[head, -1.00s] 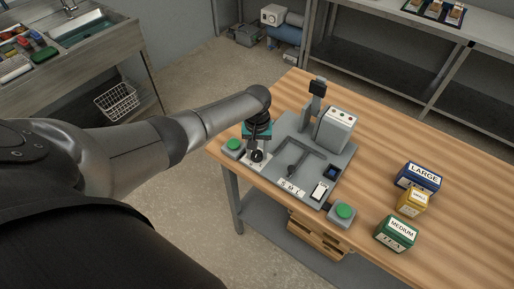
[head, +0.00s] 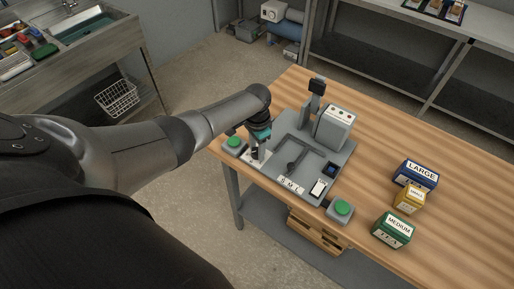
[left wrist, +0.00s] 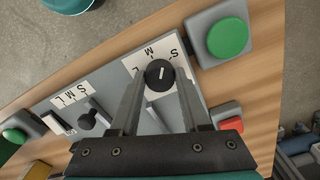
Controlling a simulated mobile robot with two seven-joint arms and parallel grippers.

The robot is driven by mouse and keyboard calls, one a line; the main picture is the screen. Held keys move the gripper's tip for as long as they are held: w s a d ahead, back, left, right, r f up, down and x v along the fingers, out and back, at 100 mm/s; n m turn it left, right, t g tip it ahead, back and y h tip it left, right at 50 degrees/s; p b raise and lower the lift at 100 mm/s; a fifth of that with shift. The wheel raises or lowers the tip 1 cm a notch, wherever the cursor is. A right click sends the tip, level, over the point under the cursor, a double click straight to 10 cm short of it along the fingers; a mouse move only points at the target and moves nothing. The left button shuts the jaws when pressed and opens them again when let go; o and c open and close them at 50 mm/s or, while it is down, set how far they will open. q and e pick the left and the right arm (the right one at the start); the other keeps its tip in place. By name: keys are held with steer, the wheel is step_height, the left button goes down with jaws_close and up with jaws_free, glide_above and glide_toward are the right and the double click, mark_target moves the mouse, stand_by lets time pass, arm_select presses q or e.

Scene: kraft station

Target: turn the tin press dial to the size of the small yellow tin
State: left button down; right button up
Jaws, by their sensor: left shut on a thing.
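The tin press (head: 300,150) is a grey plate fixture on the wooden table. Its dial, a black knob (left wrist: 160,74) with a white mark, sits on a white label (left wrist: 140,60) at the plate's left corner. S and M show on that label; part of it is hidden. I cannot tell exactly which letter the mark points at. My left gripper (head: 257,152) reaches down at the dial; in the left wrist view its fingers stand either side of the knob, shut on it. The small yellow tin (head: 410,199) stands at right on the table. My right gripper is not in view.
A blue LARGE tin (head: 416,175) and a green MEDIUM tin (head: 391,230) flank the yellow one. Green buttons sit at the front left (head: 234,143) and front right (head: 342,208). A second S M L label (left wrist: 72,93) with a lever lies beside the dial.

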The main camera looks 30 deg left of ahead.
arm_select(q)
steer(key=m, duration=0.4)
steer(key=shift+m, duration=0.4)
stand_by(0.4)
steer(key=shift+c, duration=1.9)
jaws_free()
steer(key=shift+r, duration=0.5)
step_height(320, 180, up, 14)
steer(key=p, duration=0.2)
steer(key=shift+r, duration=0.15)
